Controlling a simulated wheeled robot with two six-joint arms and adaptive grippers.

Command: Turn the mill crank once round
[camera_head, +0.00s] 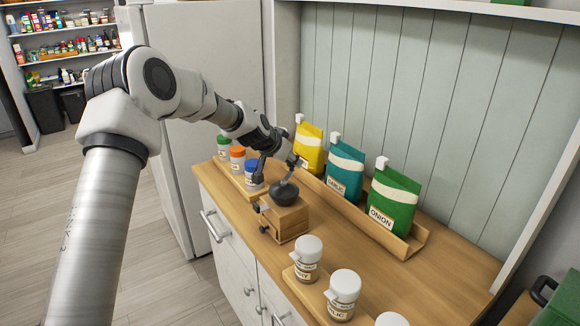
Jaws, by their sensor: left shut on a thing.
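The mill (290,221) is a small wooden box with a drawer knob on its front and a dark round bowl (285,195) on top. It stands on the wooden counter, in the middle of the view. My left gripper (276,174) reaches down from the upper left to just above the bowl. It is shut on the mill crank, which is mostly hidden between the fingers. The exact direction of the crank is hard to tell. My right gripper is out of view.
Yellow, teal and green bags (394,199) stand in a wooden rack (409,246) behind the mill. Several jars with coloured lids (237,153) stand left of it. White-lidded jars (308,257) stand in front. Bare counter (355,246) lies to the right.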

